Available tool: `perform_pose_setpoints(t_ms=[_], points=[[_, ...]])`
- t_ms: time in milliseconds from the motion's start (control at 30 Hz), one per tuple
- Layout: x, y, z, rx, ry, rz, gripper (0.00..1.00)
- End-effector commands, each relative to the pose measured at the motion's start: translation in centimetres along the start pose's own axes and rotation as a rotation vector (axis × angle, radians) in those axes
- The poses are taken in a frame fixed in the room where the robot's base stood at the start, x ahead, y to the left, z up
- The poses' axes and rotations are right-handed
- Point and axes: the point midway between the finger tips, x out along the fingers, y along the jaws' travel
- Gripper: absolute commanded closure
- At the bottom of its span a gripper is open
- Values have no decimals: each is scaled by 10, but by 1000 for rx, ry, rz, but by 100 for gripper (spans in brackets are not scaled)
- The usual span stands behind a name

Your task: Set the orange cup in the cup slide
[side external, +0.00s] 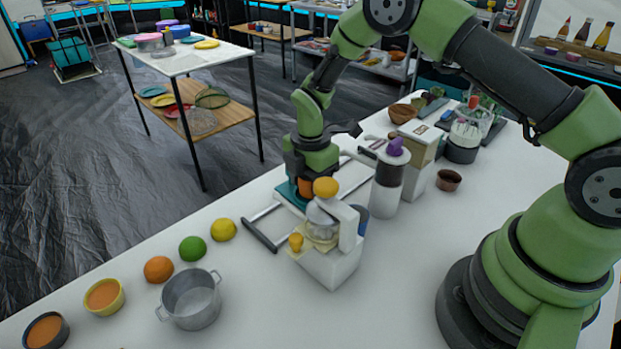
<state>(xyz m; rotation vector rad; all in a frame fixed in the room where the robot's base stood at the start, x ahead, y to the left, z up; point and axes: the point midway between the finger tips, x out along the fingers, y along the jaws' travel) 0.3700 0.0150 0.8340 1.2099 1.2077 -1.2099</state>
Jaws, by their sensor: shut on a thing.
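My gripper (301,186) points down just behind the white juicer-like machine (335,265). It is shut on an orange thing (306,187), which looks like the orange cup; only a small part shows between the fingers and the machine. A teal part (289,193) sits at the left of the gripper's tip. A pale frame with a dark-ended bar (262,236) lies beside the machine, under the gripper; I cannot tell if this is the cup slide. Whether the cup touches anything below is hidden.
An orange ball-like knob (325,187) tops the machine, close to my gripper. A metal pot (191,299), fruits (193,248) and a yellow bowl (104,297) stand front left. The front middle counter is clear.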

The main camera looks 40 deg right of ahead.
Motion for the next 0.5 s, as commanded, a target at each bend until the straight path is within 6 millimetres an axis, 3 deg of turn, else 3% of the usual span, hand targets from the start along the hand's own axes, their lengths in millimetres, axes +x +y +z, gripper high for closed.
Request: perform_pose_setpoints(t_ms=[500], points=[[4,0,0,0,0,0,61]])
